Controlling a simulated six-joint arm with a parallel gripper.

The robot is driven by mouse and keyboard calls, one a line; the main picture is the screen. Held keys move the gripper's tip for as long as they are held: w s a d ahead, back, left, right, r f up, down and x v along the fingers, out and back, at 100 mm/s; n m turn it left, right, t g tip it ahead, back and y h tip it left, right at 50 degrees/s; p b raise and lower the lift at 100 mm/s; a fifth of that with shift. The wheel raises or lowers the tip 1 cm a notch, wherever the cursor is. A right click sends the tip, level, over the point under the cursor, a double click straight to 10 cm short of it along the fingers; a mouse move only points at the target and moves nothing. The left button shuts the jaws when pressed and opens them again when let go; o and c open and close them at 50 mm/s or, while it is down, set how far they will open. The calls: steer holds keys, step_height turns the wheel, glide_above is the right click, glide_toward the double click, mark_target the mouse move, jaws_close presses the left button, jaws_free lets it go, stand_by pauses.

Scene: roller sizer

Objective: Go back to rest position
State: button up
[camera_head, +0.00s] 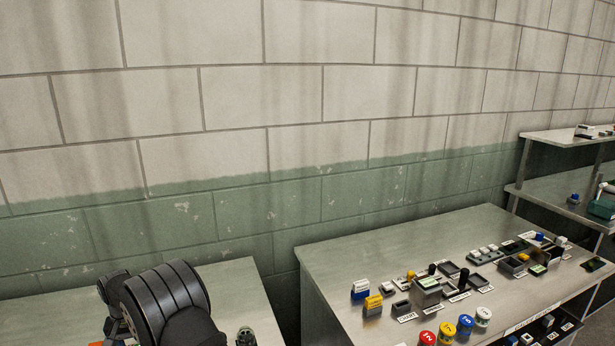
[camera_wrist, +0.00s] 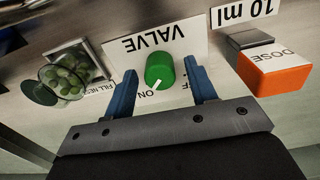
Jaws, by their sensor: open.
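My gripper (camera_wrist: 164,94) shows in the wrist view with its two blue fingers apart. A round green valve knob (camera_wrist: 160,70) with a white pointer mark sits between the fingertips. I see a gap beside the knob at the right finger; whether the left finger touches it I cannot tell. The pointer mark is on the knob's lower left side, towards the word ON. A white VALVE label (camera_wrist: 157,42) appears upside down behind the knob. In the head view only dark rounded parts of my arm show at the lower left; the fingers are hidden there.
In the wrist view an orange DOSE block (camera_wrist: 275,72) stands right of the knob, and a glass of green balls (camera_wrist: 66,80) stands left. In the head view a metal table (camera_head: 340,262) holds several small blocks and numbered cylinders. Shelves (camera_head: 560,190) stand far right.

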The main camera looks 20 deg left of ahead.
steer(key=shift+f, duration=0.4)
